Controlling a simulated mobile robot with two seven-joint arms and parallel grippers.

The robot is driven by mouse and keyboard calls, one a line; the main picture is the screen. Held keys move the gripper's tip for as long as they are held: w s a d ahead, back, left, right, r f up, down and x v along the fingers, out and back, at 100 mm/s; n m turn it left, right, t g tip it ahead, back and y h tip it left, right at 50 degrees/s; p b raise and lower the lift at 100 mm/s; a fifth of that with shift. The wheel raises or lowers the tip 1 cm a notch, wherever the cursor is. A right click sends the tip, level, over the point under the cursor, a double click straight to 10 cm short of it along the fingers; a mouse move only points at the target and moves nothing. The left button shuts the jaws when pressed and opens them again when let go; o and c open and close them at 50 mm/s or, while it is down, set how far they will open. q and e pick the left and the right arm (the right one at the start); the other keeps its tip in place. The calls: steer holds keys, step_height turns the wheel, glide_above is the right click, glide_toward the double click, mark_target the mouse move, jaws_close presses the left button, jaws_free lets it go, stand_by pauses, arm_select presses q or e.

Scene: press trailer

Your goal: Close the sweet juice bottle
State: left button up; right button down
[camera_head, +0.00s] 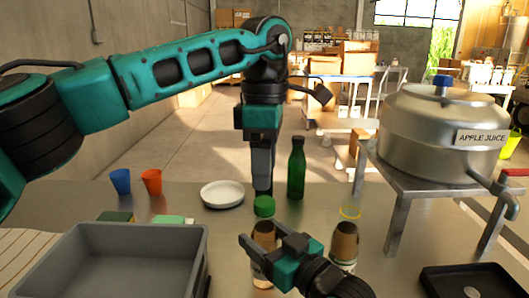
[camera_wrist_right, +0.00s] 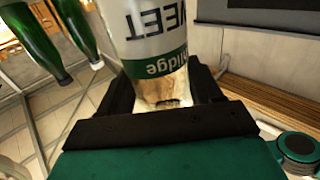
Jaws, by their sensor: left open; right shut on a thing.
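The sweet juice bottle (camera_head: 262,268) stands at the front middle of the table, brownish inside. In the right wrist view its white and green label (camera_wrist_right: 155,35) shows "WEET" upside down. My right gripper (camera_head: 264,237) is shut around this bottle. A green cap (camera_head: 264,206) is at the bottle's mouth; I cannot tell if it is fully seated. My left gripper (camera_head: 263,188) points straight down just above the cap, open, with its fingertips close to the cap.
A green glass bottle (camera_head: 296,170) and a white plate (camera_head: 222,194) stand behind. Blue (camera_head: 120,181) and orange (camera_head: 152,181) cups are at the left. A grey crate (camera_head: 190,234) is at front left. The apple juice tank (camera_head: 425,145) and a black tray (camera_head: 500,270) are right.

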mark_target(264, 201)
arm_select(q)
steer(key=n, duration=0.3)
steer(key=r+n, duration=0.1)
steer(key=n, duration=0.1)
steer(key=shift+n, duration=0.4)
steer(key=n, duration=0.2)
steer(key=r+n, duration=0.1)
steer(key=n, duration=0.1)
steer(key=shift+n, duration=0.4)
steer(key=shift+f, duration=4.05)
steer(key=shift+c, duration=0.3)
steer(key=c, duration=1)
steer(key=o, duration=1.1)
steer(key=shift+o, duration=0.2)
steer(key=shift+r, duration=0.1)
steer(key=shift+r, duration=2.2)
